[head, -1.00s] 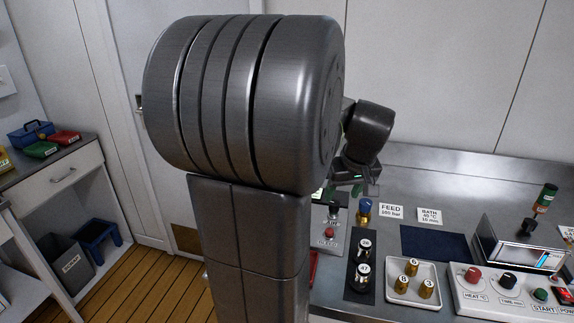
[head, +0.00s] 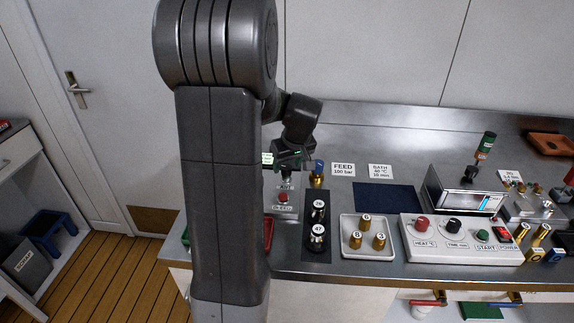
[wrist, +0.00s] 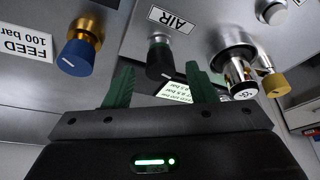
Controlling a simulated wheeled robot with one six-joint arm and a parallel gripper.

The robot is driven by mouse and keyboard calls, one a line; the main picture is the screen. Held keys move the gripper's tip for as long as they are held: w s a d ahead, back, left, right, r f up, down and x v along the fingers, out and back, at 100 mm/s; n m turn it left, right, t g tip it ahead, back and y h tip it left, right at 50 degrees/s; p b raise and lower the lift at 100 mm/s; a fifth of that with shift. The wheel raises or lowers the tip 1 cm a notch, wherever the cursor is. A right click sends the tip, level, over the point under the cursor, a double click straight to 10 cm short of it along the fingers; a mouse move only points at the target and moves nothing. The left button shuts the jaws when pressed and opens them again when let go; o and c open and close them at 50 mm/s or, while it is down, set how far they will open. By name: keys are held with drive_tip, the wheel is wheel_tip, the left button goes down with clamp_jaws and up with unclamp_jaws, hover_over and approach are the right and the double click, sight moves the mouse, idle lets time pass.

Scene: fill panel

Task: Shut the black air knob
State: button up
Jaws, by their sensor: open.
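The black air knob (wrist: 160,61) sits on a grey panel under the "AIR" label (wrist: 171,20) in the wrist view. My gripper (wrist: 160,70) is open, with its green fingers either side of the knob in the picture. Gaps show on both sides, the right one larger. I cannot tell how deep the knob lies between the fingers. In the head view my gripper (head: 292,160) is over the back of the small panel with a red button (head: 283,197), and I cannot make out the knob there.
A blue knob with a brass collar (wrist: 81,49) stands left of my fingers, near the "FEED" card (wrist: 25,43). A white tray (head: 347,248) with brass pieces lies on the bench.

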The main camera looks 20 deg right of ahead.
drive_tip(key=shift+x, duration=0.75)
drive_tip(key=c, duration=1)
drive_tip(key=shift+o, duration=0.2)
